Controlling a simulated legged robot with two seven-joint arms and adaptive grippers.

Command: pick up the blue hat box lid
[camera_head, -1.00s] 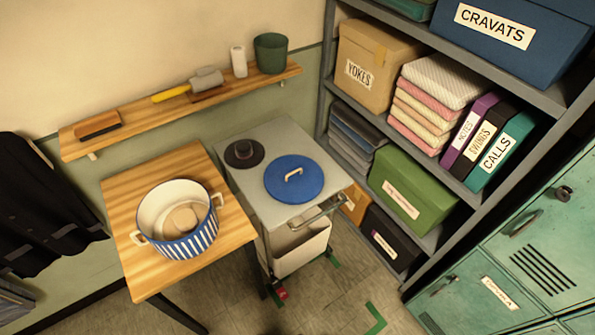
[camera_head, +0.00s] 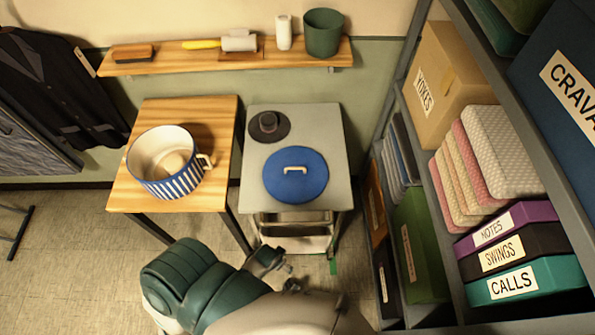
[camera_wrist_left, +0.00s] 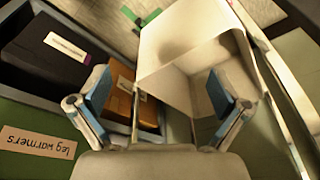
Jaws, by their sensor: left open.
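The blue hat box lid (camera_head: 286,187) is round with a pale arched handle (camera_head: 295,170) on top. It lies flat on the grey cart top (camera_head: 325,130). The hat box (camera_head: 172,182), blue-and-white striped and open, stands on the wooden table to the left with something pale inside. My left gripper (camera_head: 288,276) is low in front of the cart, below and apart from the lid, and partly hard to make out in the head view. In the left wrist view my left gripper (camera_wrist_left: 160,95) is open, with nothing between its fingers; the lid does not show there. My right gripper is not in view.
A small dark hat (camera_head: 268,126) sits behind the lid on the cart. A white bin (camera_wrist_left: 190,50) hangs under the cart top. A shelf rack with boxes, including a green one (camera_head: 420,250), stands close on the right. A wall shelf (camera_head: 180,62) runs behind.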

